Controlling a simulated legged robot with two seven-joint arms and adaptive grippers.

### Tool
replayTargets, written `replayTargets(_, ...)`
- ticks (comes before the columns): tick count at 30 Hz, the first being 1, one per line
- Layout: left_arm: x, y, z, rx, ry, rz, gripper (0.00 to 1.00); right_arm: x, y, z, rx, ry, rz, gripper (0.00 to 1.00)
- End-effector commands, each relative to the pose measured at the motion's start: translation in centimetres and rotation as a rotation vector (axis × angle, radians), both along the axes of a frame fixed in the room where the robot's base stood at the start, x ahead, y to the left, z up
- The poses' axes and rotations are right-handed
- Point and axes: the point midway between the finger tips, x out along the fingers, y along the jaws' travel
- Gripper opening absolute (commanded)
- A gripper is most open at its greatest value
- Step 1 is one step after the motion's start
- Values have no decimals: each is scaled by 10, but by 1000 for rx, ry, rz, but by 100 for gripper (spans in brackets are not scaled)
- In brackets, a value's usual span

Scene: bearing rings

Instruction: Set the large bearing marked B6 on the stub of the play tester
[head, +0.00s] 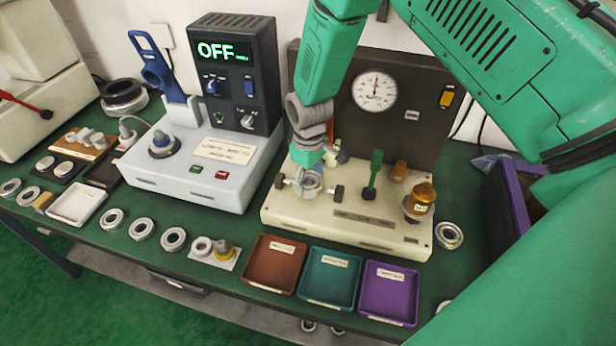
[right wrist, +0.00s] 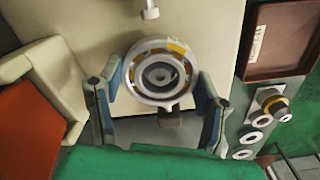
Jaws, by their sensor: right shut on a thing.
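The play tester (head: 340,205) is a cream base with a dark back panel and a round dial gauge (head: 376,91). My right gripper (head: 308,180) is low over the left part of its base. In the right wrist view my right gripper (right wrist: 162,82) is shut on a large bearing (right wrist: 142,57), a pale metal ring with a yellow mark. A grey round part shows in the bearing's middle; I cannot tell whether this is the stub or whether the ring is around it. No B6 marking is legible. My left gripper is not in view.
A green-handled lever (head: 374,170) and a brass-coloured knob (head: 420,198) stand right of the gripper. Brown (head: 275,262), teal (head: 329,277) and purple (head: 389,293) trays lie in front. A heater unit (head: 205,165) reading OFF stands left. Several rings line the front edge.

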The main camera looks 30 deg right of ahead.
Motion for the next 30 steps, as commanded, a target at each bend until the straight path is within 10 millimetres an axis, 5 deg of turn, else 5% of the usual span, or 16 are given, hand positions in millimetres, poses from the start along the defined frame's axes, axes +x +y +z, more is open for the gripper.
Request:
replayTargets(16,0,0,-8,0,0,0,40,0,0,-14,0,-1,0,17)
replayTargets(17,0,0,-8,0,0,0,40,1,0,-14,0,-1,0,63)
replayTargets(19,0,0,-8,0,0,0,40,1,0,-13,0,-1,0,84)
replayTargets(30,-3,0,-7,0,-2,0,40,1,0,-5,1,-2,0,84)
